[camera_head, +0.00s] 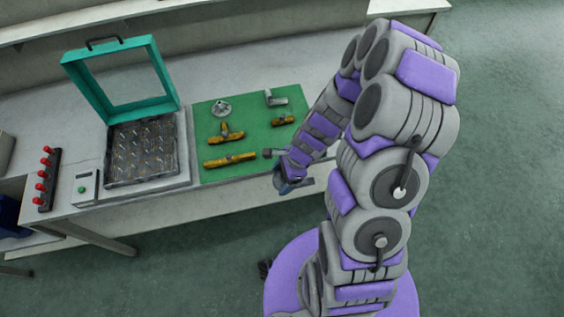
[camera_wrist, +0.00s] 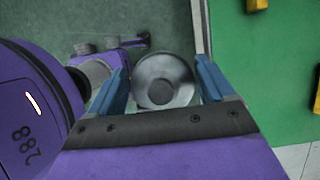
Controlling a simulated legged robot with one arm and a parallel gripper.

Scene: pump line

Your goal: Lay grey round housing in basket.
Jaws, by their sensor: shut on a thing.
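My gripper (camera_head: 284,183) is at the bench's front edge, right of the mat's near corner. In the wrist view its two blue fingers (camera_wrist: 161,70) are shut on the grey round housing (camera_wrist: 163,80), a metallic disc with a darker round centre. The housing is hard to make out in the head view. The basket (camera_head: 142,150) is a dark wire tray with a grid, set in a light machine at the left of the bench. Its teal framed lid (camera_head: 160,106) stands open. My gripper is well to the right of the basket.
A green mat (camera_head: 205,170) lies between basket and gripper. It holds a grey flanged part (camera_head: 221,108), a grey cylindrical part (camera_head: 275,98) and several yellow fittings, including a long one (camera_head: 230,160). A rack with red knobs (camera_head: 45,180) and a button box (camera_head: 84,187) stand left.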

